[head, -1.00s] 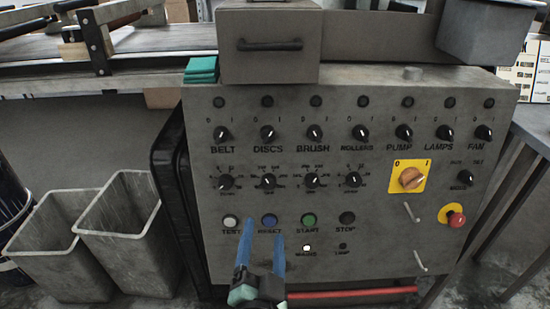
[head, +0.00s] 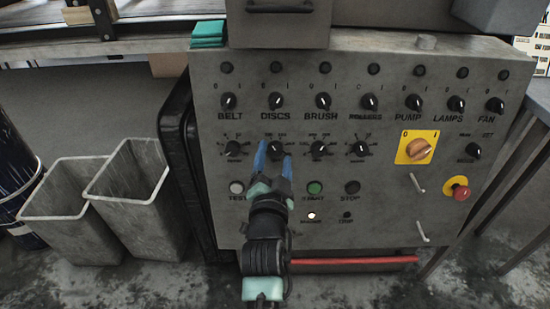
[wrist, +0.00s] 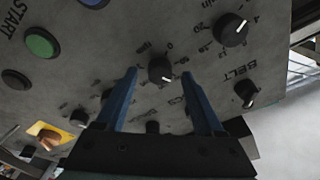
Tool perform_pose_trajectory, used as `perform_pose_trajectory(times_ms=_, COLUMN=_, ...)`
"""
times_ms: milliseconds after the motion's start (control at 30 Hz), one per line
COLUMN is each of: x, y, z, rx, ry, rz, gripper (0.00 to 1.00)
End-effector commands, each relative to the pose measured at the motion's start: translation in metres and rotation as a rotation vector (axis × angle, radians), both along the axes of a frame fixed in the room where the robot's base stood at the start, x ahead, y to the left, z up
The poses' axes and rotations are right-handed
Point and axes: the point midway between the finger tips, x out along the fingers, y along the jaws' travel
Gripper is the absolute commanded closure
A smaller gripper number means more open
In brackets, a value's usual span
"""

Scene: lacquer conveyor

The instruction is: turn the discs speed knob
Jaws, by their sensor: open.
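The discs speed knob (head: 275,146) is a black round knob with a white pointer, in the second row of the grey panel below the DISCS label. In the wrist view the discs speed knob (wrist: 161,69) shows between the two blue fingertips, with a gap on each side. My gripper (head: 273,154) is open and empty, in front of this knob; in the wrist view the gripper (wrist: 158,75) frames it. I cannot tell whether the tips reach past the knob's face. My fingers hide part of the dial and the RESET button in the head view.
The belt speed knob (head: 233,148) and brush speed knob (head: 317,148) sit close on either side. The discs switch (head: 275,101) is above. A yellow-plated main switch (head: 419,148) and red emergency button (head: 460,193) are at right. Grey bins (head: 130,197) stand at left.

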Motion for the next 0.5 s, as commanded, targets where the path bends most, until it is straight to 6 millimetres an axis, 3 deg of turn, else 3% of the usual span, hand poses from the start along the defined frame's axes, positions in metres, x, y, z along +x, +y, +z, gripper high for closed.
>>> perform_pose_trajectory(times_ms=333, x=0.0033, y=-0.0005, z=0.0002, rx=-0.001, ry=0.000, rz=0.000, gripper=0.30)
perform_pose_trajectory(times_ms=500, x=0.0031, y=-0.0005, z=0.0002, rx=-0.001, ry=0.000, rz=0.000, gripper=0.61)
